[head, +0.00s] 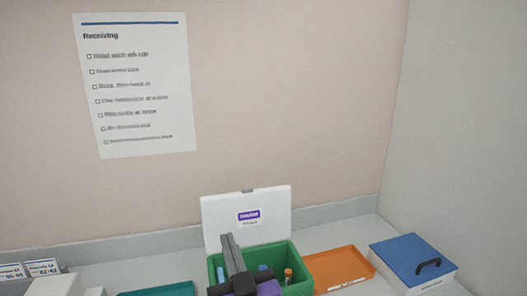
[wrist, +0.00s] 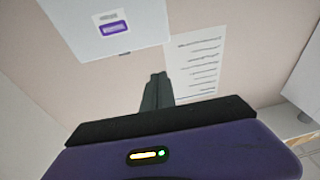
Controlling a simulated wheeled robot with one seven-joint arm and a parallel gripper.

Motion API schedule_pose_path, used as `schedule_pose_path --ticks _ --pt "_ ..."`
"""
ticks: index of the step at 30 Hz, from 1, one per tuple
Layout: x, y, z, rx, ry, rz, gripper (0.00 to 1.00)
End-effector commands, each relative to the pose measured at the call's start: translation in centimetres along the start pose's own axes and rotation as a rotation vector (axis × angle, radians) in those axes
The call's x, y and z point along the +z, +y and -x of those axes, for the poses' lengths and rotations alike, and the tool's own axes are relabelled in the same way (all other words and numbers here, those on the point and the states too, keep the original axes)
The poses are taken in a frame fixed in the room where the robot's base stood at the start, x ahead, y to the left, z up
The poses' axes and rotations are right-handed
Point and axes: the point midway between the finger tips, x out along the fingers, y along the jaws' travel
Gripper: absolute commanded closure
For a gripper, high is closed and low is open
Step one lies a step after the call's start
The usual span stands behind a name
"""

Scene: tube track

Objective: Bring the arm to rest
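My gripper (head: 229,238) is in front of and over the green box (head: 302,270) in the head view, its dark fingers pointing up and away. In the wrist view the fingers (wrist: 158,78) lie close together, with nothing visible between them. The purple gripper body (wrist: 220,150) fills the bottom of that view. The box's white lid (head: 220,212) stands open behind, with a purple label; it also shows at the upper left of the wrist view (wrist: 80,35). My arm hides part of the box's inside.
Tubes with blue (head: 263,268) and orange-brown (head: 288,276) colours stand in the green box. An orange tray (head: 340,268) and a blue-lidded box (head: 412,258) are to the right. A teal tray (head: 160,291) and labelled white holders (head: 50,287) are left. A checklist (head: 140,85) hangs on the wall.

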Motion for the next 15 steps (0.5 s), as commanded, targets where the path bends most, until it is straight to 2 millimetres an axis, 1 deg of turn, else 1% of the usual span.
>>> schedule_pose_path --ticks 1,5,8,9,11,12,14,15 --pt "0.9 0.5 1.5 -0.003 0.006 0.006 1.0" --pt "2.4 1.6 5.2 -0.008 0.025 0.018 1.0" --pt "4.0 2.8 8.7 -0.004 0.028 0.027 1.0" --pt "4.6 3.3 10.3 -0.001 0.026 0.029 1.0" --pt "5.6 4.1 12.8 0.006 0.021 0.034 1.0" --pt "6.2 4.7 14.4 0.012 0.016 0.035 1.0" --pt "7.0 5.4 16.9 0.022 0.007 0.037 1.0" --pt "7.5 5.9 18.6 0.031 0.001 0.038 1.0"
